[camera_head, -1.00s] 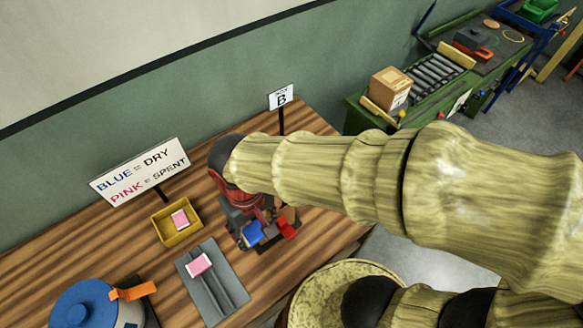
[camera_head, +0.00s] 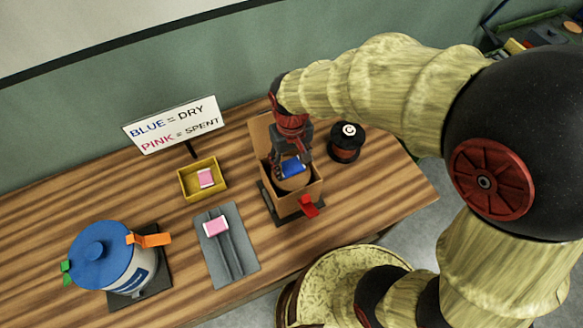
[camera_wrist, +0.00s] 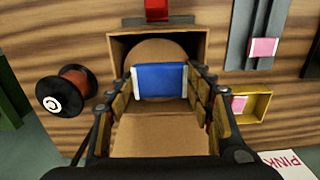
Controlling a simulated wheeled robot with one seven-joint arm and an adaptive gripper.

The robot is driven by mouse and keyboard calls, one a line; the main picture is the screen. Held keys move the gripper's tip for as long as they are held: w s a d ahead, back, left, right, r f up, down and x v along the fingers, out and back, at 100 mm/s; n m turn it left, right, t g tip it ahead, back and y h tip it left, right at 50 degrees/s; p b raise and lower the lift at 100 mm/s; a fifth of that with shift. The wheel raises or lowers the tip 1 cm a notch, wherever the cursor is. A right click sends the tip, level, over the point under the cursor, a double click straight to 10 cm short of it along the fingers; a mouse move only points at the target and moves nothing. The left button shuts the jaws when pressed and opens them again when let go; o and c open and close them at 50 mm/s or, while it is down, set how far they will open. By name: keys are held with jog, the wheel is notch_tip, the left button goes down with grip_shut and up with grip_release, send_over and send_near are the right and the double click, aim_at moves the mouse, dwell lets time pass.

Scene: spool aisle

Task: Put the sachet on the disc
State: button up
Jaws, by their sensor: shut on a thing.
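My gripper (camera_head: 291,152) is shut on a blue sachet (camera_head: 292,168) with white ends. In the wrist view the blue sachet (camera_wrist: 160,82) sits between the fingers. The sachet is over a round tan disc (camera_head: 294,181) inside an open cardboard box. The disc (camera_wrist: 160,53) also shows behind the sachet in the wrist view. I cannot tell whether the sachet touches the disc. The gripper hides part of the box's inside.
The box (camera_head: 260,137) stands on a dark base with a red tab (camera_head: 308,207). A black spool (camera_head: 346,142) stands to its right. A yellow tray (camera_head: 183,180) with a pink sachet (camera_head: 205,177), a grey plate (camera_head: 245,262) with another, and a blue-lidded pot (camera_head: 100,252) are left.

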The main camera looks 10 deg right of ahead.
aim_at(291, 168)
jog(key=shift+w+d+f, duration=0.1)
jog(key=shift+w+f, duration=0.45)
jog(key=shift+f, duration=0.15)
jog(key=shift+w+f+b, duration=0.15)
jog(key=shift+f+b, duration=0.35)
jog(key=shift+f, duration=1.1)
jog(key=shift+f, duration=0.1)
jog(key=o, duration=0.9)
jog(key=shift+c, duration=0.2)
notch_tip(291, 168, up, 12)
jog(key=shift+r+p, duration=0.2)
jog(key=shift+p, duration=0.95)
